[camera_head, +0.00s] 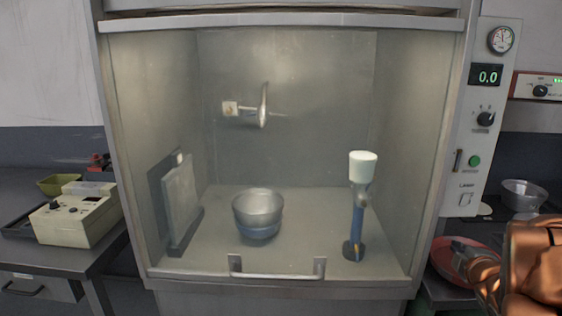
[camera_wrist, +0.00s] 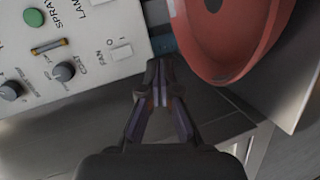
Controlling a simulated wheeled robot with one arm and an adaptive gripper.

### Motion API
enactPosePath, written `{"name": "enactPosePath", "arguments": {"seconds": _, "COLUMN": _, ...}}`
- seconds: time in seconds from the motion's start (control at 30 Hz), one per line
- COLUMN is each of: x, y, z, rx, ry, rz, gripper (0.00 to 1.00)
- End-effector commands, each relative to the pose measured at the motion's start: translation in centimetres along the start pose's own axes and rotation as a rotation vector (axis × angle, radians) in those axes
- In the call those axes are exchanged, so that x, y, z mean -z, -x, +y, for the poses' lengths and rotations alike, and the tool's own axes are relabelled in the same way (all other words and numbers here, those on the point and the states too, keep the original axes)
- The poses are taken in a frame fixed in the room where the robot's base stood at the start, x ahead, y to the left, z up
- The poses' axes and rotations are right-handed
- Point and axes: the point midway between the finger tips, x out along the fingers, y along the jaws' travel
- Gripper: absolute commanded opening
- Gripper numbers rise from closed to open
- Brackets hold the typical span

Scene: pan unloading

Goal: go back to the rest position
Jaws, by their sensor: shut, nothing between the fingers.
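My gripper (camera_head: 463,250) is at the right of the head view, over the near part of a red pan or tray (camera_head: 446,268). In the wrist view my gripper (camera_wrist: 160,88) has its fingers together with nothing between them. The red pan (camera_wrist: 221,72) is at the upper right there, apart from the fingers as far as I can tell. My arm hides part of the red pan in the head view.
A glass-fronted cabinet with a front handle (camera_head: 277,275) stands in the middle, with a metal bowl (camera_head: 258,209) inside. Its control panel (camera_head: 484,135) is close to my gripper. A metal bowl (camera_head: 524,195) stands on the right bench. A beige device (camera_head: 76,219) is at left.

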Motion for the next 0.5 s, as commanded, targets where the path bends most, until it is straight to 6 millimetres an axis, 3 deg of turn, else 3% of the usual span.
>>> {"name": "enactPosePath", "arguments": {"seconds": 0.27, "x": 0.6, "y": 3.2, "z": -1.1, "rx": 0.172, "ry": -0.23, "rz": -0.196, "gripper": 0.0}}
{"name": "enactPosePath", "arguments": {"seconds": 0.5, "x": 2.0, "y": 7.8, "z": -3.6, "rx": 0.331, "ry": -0.45, "rz": -0.366, "gripper": 0.0}}
